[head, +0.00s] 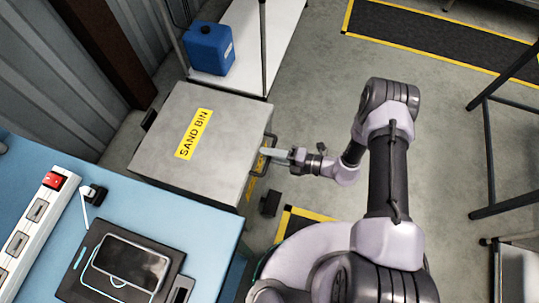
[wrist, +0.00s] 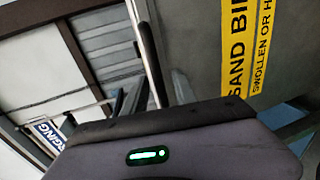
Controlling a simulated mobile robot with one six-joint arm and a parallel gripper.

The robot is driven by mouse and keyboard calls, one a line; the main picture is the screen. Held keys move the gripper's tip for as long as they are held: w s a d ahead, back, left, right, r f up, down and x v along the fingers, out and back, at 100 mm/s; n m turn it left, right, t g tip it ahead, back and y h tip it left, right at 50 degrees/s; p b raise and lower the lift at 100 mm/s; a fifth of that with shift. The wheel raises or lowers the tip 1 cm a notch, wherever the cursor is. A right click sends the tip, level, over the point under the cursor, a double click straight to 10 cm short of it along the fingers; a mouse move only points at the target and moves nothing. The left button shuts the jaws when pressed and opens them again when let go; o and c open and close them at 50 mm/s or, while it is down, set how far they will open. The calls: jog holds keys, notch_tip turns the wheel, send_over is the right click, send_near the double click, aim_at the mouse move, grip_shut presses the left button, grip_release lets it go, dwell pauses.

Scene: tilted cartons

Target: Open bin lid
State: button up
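The sand bin's grey lid (head: 165,135) lies shut and flat in the head view, with a yellow SAND BIN label (head: 193,134). A dark handle (head: 268,142) sticks out from the bin's right edge. My gripper (head: 268,154) is at this handle, its light-coloured tip over or against it; whether they touch cannot be told. A yellow label (wrist: 236,50) on the bin shows at the upper right there.
A blue jerrycan (head: 209,48) stands on a white shelf (head: 275,30) behind the bin. A blue workbench (head: 205,215) with a power strip (head: 35,225) and a dark tablet (head: 130,262) is at the lower left. A dark metal frame (head: 488,150) stands at right. Grey floor lies between.

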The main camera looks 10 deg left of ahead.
grip_shut()
dwell(1.4)
